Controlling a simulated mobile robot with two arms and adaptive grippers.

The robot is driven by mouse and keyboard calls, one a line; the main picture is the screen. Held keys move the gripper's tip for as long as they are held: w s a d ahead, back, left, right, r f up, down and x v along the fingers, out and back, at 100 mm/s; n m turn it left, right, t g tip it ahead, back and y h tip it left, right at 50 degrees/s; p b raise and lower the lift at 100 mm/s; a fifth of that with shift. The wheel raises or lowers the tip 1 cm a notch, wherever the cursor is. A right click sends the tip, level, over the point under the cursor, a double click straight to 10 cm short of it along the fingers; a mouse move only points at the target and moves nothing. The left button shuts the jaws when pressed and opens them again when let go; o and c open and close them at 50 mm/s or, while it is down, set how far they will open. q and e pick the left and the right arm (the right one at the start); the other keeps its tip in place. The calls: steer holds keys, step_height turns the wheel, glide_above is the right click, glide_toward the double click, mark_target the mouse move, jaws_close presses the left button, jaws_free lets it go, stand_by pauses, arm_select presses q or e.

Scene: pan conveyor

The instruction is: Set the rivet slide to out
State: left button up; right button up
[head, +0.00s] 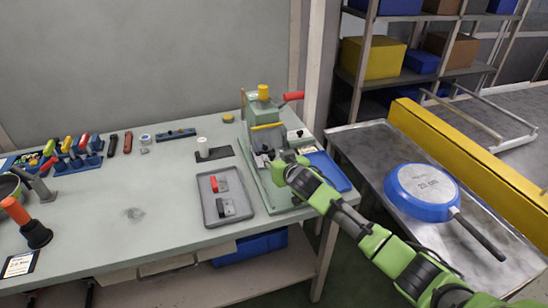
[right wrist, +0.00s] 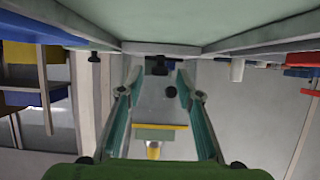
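The green press machine (head: 254,112) stands at the right end of the workbench, with a yellow-topped post, a yellow bar and a red lever. My right gripper (head: 270,160) is at the machine's front, low down, and hides part of it. In the right wrist view the gripper (right wrist: 158,80) is open, its two fingers apart with nothing held. Beyond and between them, upside down, are a grey face with a dark round knob (right wrist: 171,92), a dark block (right wrist: 159,65) and the yellow bar (right wrist: 160,127). I cannot tell which part is the rivet slide or its position. My left gripper is not in view.
A grey tray (head: 207,212) with red and dark pieces lies left of the machine, and a blue tray (head: 335,172) to its right. A blue pan (head: 422,186) lies on the metal conveyor (head: 372,170) further right. The bench's middle is mostly clear.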

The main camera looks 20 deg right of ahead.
steer(key=shift+w+f, duration=0.2)
steer(key=shift+w, duration=0.3)
steer(key=shift+c, duration=0.5)
jaws_close()
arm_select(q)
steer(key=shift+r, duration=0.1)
arm_select(e)
steer(key=shift+s, duration=0.15)
